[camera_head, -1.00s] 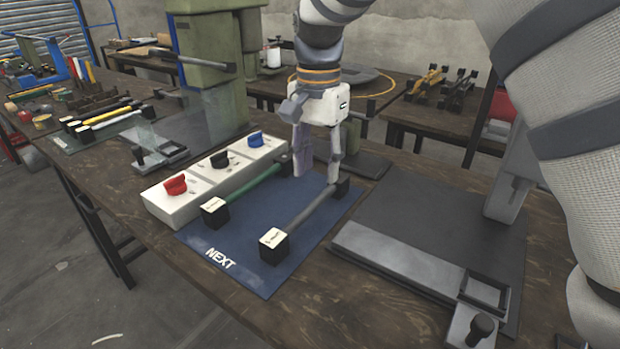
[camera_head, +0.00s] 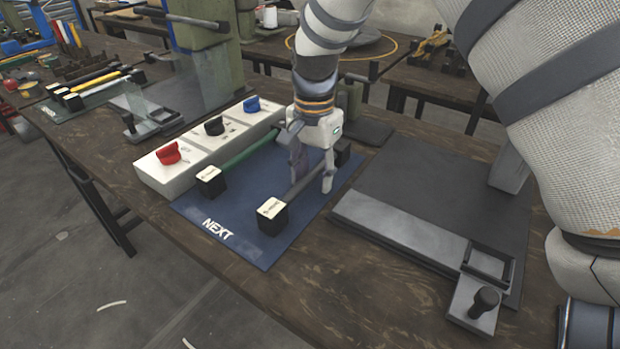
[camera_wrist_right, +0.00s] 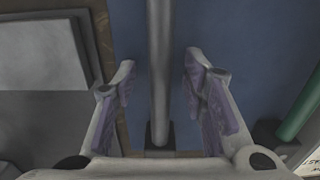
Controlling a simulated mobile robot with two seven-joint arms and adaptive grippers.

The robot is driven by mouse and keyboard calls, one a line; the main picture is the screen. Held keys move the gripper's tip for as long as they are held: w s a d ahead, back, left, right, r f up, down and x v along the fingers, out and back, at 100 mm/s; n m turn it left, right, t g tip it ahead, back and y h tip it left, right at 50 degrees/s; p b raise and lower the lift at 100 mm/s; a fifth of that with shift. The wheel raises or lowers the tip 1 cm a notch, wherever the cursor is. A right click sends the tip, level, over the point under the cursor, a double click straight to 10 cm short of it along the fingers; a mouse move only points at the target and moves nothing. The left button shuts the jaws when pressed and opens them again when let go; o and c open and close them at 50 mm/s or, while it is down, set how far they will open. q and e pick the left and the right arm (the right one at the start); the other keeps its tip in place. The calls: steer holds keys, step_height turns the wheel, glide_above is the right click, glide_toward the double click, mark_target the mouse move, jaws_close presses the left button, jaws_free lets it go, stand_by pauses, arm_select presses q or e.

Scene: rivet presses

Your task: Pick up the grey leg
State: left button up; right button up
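The grey leg (camera_head: 296,192) lies on the blue mat (camera_head: 234,228) marked NEXT, with a black block at each end. My right gripper (camera_head: 314,180) points down over the leg's middle to far part. In the right wrist view, its open fingers (camera_wrist_right: 157,72) are on either side of the grey leg (camera_wrist_right: 160,45), with a gap on both sides. A green leg (camera_head: 246,154) lies to the left on the same mat; its edge shows in the right wrist view (camera_wrist_right: 302,110). My left gripper is not in view.
A white control box (camera_head: 160,178) with red, black and blue knobs stands left of the mat. A dark plate (camera_head: 425,190) with a metal fixture (camera_head: 400,235) lies to the right. Wooden table (camera_head: 330,285) shows in front of the mat.

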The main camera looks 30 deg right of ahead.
steer(key=shift+r, duration=0.1)
jaws_close()
